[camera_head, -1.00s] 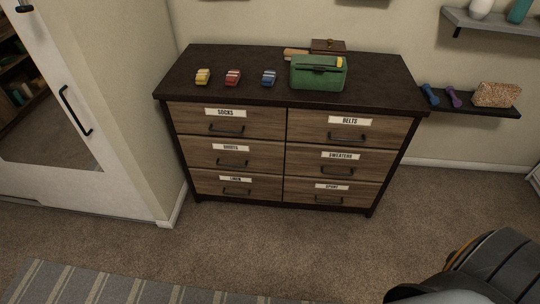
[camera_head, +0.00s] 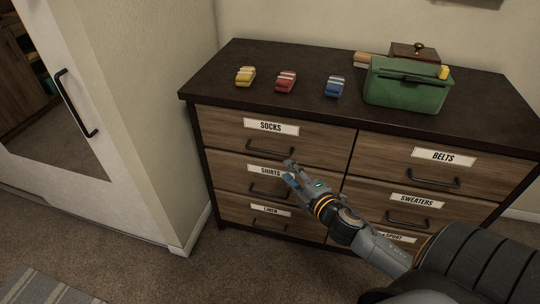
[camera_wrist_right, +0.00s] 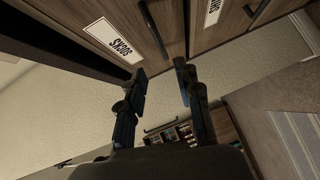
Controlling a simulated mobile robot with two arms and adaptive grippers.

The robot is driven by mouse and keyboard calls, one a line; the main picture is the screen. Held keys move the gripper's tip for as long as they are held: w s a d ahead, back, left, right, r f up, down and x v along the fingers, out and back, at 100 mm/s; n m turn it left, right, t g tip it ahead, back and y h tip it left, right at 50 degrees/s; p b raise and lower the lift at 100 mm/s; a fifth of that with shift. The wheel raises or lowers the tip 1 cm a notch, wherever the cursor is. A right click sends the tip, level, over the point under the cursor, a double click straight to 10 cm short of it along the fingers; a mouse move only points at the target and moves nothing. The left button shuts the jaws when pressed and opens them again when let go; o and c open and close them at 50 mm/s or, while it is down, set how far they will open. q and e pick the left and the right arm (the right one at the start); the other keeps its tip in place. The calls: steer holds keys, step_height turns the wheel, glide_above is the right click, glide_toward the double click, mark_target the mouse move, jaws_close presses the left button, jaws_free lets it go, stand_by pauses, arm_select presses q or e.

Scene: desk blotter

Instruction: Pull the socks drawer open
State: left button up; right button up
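The socks drawer (camera_head: 312,137) is the top left drawer of the wooden dresser, with a white "SOCKS" label, and it sits shut. Its dark bar handle (camera_head: 270,150) runs below the label. In the right wrist view the handle (camera_wrist_right: 153,30) shows just past the fingertips, roughly between them. My right gripper (camera_head: 288,169) is in front of the drawer, just below and right of the handle. In the right wrist view its two fingers (camera_wrist_right: 160,75) are apart with nothing between them. I cannot tell whether a fingertip touches the handle. My left gripper is not in view.
The shirts drawer (camera_head: 232,170) lies just below, and the belts drawer (camera_head: 400,165) is to the right; both are shut. Several small rolled items and a green box (camera_head: 405,88) stand on the dresser top (camera_head: 215,80). A white mirrored door (camera_head: 125,150) is at left.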

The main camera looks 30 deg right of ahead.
mark_target(271, 153)
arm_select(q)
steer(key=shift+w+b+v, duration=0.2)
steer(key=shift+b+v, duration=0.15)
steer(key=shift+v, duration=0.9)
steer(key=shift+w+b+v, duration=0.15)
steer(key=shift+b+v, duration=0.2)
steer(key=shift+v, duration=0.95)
arm_select(e)
steer(key=shift+w+d+f, duration=0.15)
steer(key=shift+w+f, duration=0.15)
steer(key=shift+w, duration=1.7)
steer(key=shift+w+d+f, duration=0.2)
steer(key=shift+w+f, duration=0.1)
steer(key=shift+w, duration=1.65)
steer(key=shift+w+d+f, duration=0.15)
steer(key=shift+w+f, duration=0.15)
steer(key=shift+w, duration=1.7)
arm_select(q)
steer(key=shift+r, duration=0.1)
arm_select(e)
jaws_close()
